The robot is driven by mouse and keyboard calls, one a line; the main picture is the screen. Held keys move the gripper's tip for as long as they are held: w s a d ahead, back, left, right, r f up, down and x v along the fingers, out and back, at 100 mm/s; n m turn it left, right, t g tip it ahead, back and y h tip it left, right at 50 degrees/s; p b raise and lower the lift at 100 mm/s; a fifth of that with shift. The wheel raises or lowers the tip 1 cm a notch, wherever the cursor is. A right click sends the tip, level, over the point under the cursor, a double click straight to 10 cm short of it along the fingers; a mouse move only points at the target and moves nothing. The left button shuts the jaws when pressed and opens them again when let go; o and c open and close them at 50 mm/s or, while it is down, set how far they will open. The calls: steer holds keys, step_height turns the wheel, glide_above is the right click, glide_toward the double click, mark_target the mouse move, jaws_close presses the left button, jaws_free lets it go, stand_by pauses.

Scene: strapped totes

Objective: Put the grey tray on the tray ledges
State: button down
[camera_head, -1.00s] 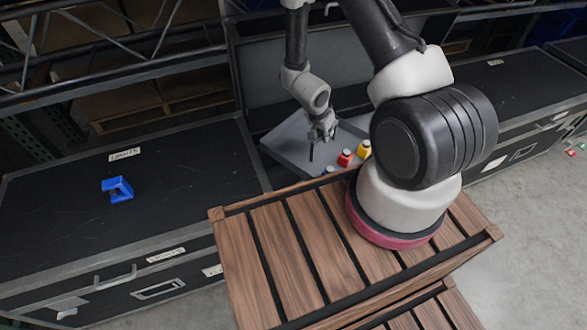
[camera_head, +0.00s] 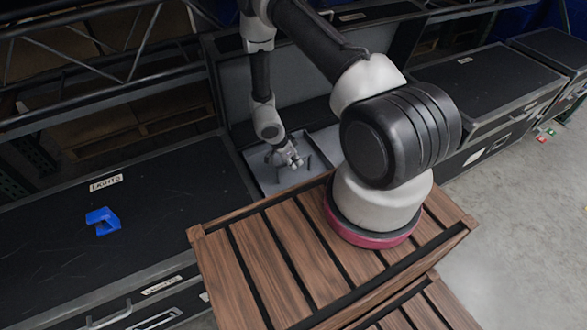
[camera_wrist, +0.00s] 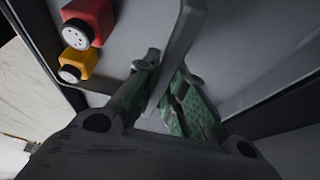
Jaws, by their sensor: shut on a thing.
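The grey tray (camera_head: 264,176) is at the open case behind the wooden crate, partly hidden by the crate's edge and my arm. My gripper (camera_head: 291,164) reaches down into it from above. In the wrist view, the fingers of my gripper (camera_wrist: 166,76) are closed on the tray's upright grey handle or divider (camera_wrist: 181,38). A red block (camera_wrist: 88,22) and a yellow block (camera_wrist: 77,65) with pale round ends lie in the tray to the left. I cannot make out the tray ledges, nor whether the tray touches them.
A slatted wooden crate (camera_head: 270,250) stands in front, under my arm's base. A black case (camera_head: 60,240) to the left bears a blue bracket-like piece (camera_head: 102,221). Another black case (camera_head: 490,85) is at the right. Metal truss (camera_head: 90,60) runs behind.

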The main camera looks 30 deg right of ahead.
mark_target(294, 177)
step_height(294, 177, down, 4)
steer(key=shift+r, duration=0.1)
steer(key=c, duration=1.5)
jaws_free()
steer(key=v, duration=1.2)
steer(key=shift+s, duration=0.1)
